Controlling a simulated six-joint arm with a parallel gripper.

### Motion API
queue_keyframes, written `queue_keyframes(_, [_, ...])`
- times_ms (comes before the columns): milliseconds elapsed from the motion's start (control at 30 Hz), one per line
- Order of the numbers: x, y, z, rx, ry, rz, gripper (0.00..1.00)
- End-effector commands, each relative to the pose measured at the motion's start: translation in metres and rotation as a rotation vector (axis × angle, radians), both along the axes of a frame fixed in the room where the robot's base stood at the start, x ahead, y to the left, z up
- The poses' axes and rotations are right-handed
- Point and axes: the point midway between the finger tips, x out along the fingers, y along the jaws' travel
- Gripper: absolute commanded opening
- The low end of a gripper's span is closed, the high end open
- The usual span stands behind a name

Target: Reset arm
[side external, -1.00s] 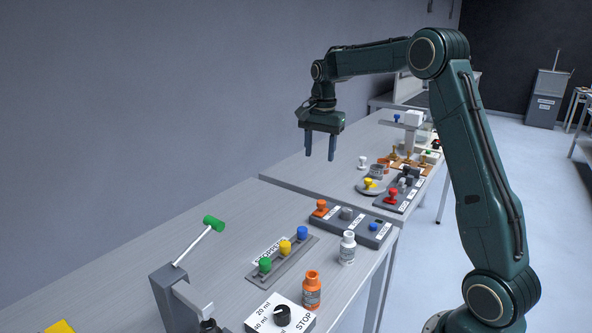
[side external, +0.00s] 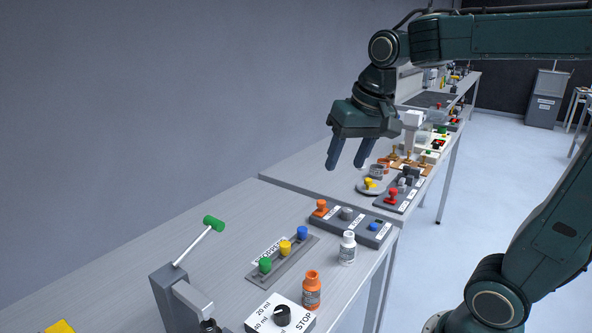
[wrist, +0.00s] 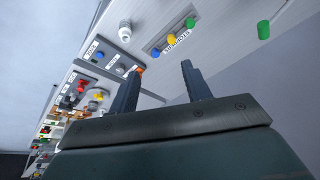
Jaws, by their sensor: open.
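My gripper (side external: 347,166) is open and empty in the side external view. It hangs in the air above the far part of the bench, tilted with its fingers pointing down and slightly left. Both fingers (wrist: 158,85) show apart in the wrist view with nothing between them. No object touches the fingers.
A stopper rack (side external: 283,255) with green, yellow and blue knobs sits on the near bench. Beside it stand a white bottle (side external: 347,250), an orange bottle (side external: 311,292), a dial box (side external: 280,316) and a green-handled lever (side external: 214,223). The far bench holds several small items.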

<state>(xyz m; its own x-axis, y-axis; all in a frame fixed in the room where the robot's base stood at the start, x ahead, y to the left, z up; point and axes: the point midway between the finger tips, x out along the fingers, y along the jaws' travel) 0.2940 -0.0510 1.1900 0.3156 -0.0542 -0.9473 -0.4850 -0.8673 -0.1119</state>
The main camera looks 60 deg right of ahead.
Motion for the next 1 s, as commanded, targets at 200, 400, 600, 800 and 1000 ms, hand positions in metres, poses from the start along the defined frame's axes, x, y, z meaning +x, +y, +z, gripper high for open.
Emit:
queue_keyframes(200, [-0.046, 0.024, -0.009, -0.053, -0.056, 0.185, 0.48])
queue_keyframes(400, [-0.083, 0.04, -0.024, -0.104, -0.106, 0.345, 0.48])
queue_keyframes(600, [-0.107, 0.049, -0.039, -0.142, -0.141, 0.458, 0.48])
queue_keyframes(800, [-0.115, 0.051, -0.046, -0.157, -0.152, 0.498, 0.48])
queue_keyframes(1000, [-0.115, 0.051, -0.046, -0.157, -0.152, 0.499, 0.48])
